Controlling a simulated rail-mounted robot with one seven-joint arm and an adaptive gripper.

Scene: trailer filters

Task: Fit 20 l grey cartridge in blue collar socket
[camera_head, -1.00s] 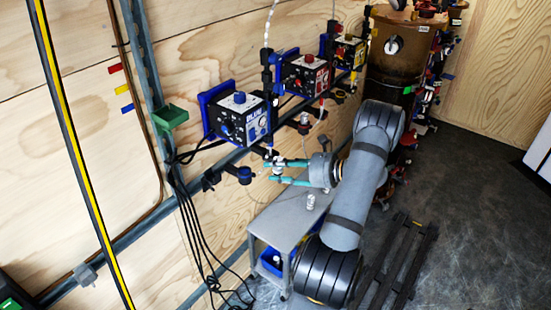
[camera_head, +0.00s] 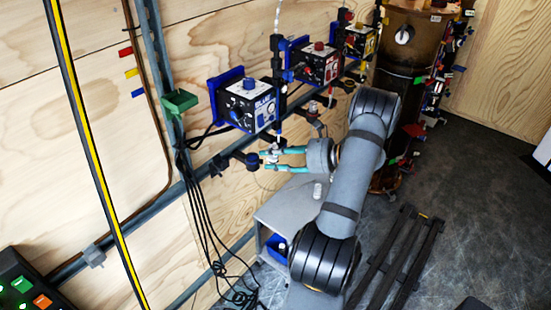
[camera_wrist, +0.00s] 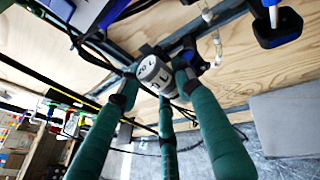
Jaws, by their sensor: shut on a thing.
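The grey cartridge (camera_wrist: 153,70), marked 20 L, is held between the teal fingers of my gripper (camera_wrist: 157,84) in the wrist view. In the head view my gripper (camera_head: 268,159) is shut on it, and the small, pale cartridge (camera_head: 274,151) is partly hidden by the fingers. A dark wall bracket with a blue round end (camera_head: 251,160), seemingly the blue collar socket, is just left of the fingertips. I cannot tell whether the cartridge touches it. A box labelled BLUE (camera_head: 250,104) is on the wall above.
A red box (camera_head: 318,65) and a yellow box (camera_head: 358,41) follow along the wall. Black cables (camera_head: 200,220) hang left of the bracket. A grey cart (camera_head: 285,212) with a small white item (camera_head: 318,190) on top stands below my arm.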

